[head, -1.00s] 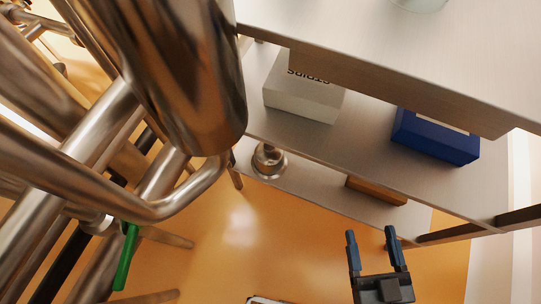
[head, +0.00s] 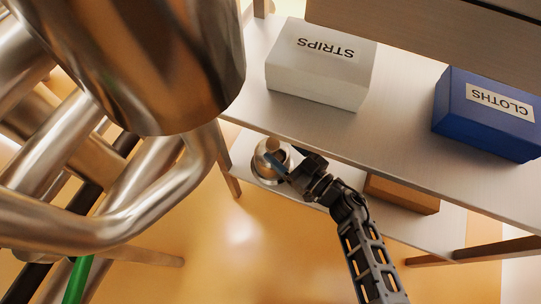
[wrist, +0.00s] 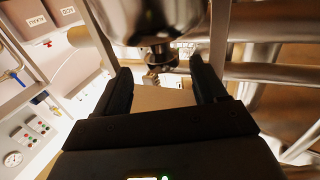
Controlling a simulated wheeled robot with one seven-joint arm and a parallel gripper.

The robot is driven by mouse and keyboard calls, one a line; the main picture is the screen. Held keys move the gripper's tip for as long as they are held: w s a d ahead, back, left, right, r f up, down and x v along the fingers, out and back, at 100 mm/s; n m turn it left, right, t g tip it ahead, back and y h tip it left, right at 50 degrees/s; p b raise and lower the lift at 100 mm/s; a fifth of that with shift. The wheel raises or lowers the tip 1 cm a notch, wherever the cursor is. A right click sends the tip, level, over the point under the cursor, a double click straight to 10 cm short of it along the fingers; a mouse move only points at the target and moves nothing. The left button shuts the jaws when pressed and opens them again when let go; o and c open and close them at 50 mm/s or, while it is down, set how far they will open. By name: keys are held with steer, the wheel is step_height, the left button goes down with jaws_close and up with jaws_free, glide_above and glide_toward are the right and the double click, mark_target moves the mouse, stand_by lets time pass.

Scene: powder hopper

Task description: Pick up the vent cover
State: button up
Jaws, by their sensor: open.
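A round, shiny metal piece, which looks like the vent cover (head: 262,172), sits on the lower shelf in the head view, with a rounded base and a raised middle. In the wrist view my gripper (wrist: 160,75) is open, with nothing clearly held. A rounded metal body with a narrow neck (wrist: 162,54) shows beyond and between the fingers; I cannot tell whether it is the cover or the large vessel.
A large steel vessel (head: 150,60) with pipes fills the left. On the shelf above stand a white STRIPS box (head: 320,70) and a blue CLOTHS box (head: 485,125). A brown box (head: 402,194) lies on the lower shelf, right of my arm. Orange floor is open below.

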mark_target(267, 140)
steer(key=x, duration=0.1)
steer(key=b+x, duration=0.1)
steer(key=x, duration=0.1)
steer(key=b+x, duration=0.1)
steer(key=shift+a+f, duration=0.25)
steer(key=shift+f, duration=0.05)
steer(key=shift+w+a+r+b, duration=0.15)
steer(key=shift+w+a+b, duration=0.2)
steer(key=shift+w+a, duration=0.1)
steer(key=shift+c, duration=0.2)
jaws_close()
